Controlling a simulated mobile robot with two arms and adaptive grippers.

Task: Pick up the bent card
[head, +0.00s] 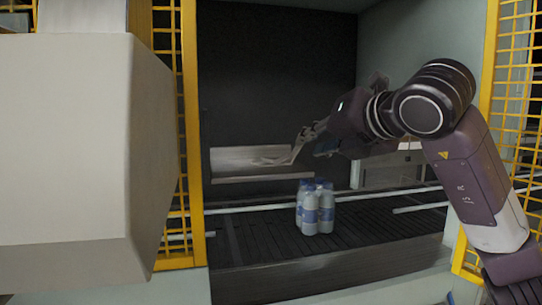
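A thin greyish piece that looks like the bent card (275,159) lies on a pale metal shelf (235,175) inside the machine. Its right part bends upward toward my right gripper (318,143). My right arm comes in from the right, and its dark gripper is right at the raised end of the card. The fingertips are small and dark against the background, so I cannot tell whether they are closed on the card or only beside it. My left gripper is not in view.
Several blue-labelled white bottles (316,207) stand grouped on a dark conveyor (265,238) below the shelf. Thin rails (260,207) run along the conveyor. Yellow mesh guards (190,120) frame the opening on both sides. A large pale block (75,140) fills the left foreground.

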